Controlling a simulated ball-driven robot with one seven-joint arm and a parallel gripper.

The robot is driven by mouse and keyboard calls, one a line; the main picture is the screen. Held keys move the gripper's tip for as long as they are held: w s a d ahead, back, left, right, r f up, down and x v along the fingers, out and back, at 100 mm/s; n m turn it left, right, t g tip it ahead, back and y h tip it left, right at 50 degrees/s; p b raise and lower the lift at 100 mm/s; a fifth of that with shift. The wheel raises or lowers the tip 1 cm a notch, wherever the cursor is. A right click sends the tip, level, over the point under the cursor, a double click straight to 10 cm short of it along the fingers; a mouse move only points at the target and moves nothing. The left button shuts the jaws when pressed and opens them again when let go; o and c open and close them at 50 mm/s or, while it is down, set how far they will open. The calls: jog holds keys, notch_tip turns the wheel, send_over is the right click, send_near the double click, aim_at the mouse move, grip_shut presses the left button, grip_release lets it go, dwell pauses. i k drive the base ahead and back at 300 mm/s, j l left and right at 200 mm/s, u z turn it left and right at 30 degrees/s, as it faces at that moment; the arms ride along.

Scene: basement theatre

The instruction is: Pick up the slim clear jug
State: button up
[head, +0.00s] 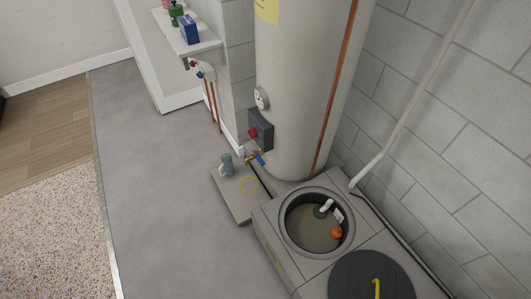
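A small grey-blue, slim vessel (227,162) stands upright on a low grey slab (232,199) beside the water heater. It has a pale handle-like part at its lower left. It may be the slim clear jug, but it is too small to tell whether it is clear. My gripper is not in view.
A thin yellow ring lies on the slab. The water heater (298,85) with a blue-handled valve (260,159) stands right behind it. An open sump pit (311,234) and a dark round lid (345,278) lie at right. Grey floor (160,200) is clear at left.

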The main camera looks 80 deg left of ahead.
aim_at(227, 160)
jog(key=u, duration=2.35)
jog(key=i+j, duration=0.4)
jog(key=i, duration=0.15)
jog(key=i+j, duration=0.4)
jog(key=i, duration=0.2)
jog(key=i+j, duration=0.35)
jog(key=i, duration=0.2)
jog(key=z, duration=0.05)
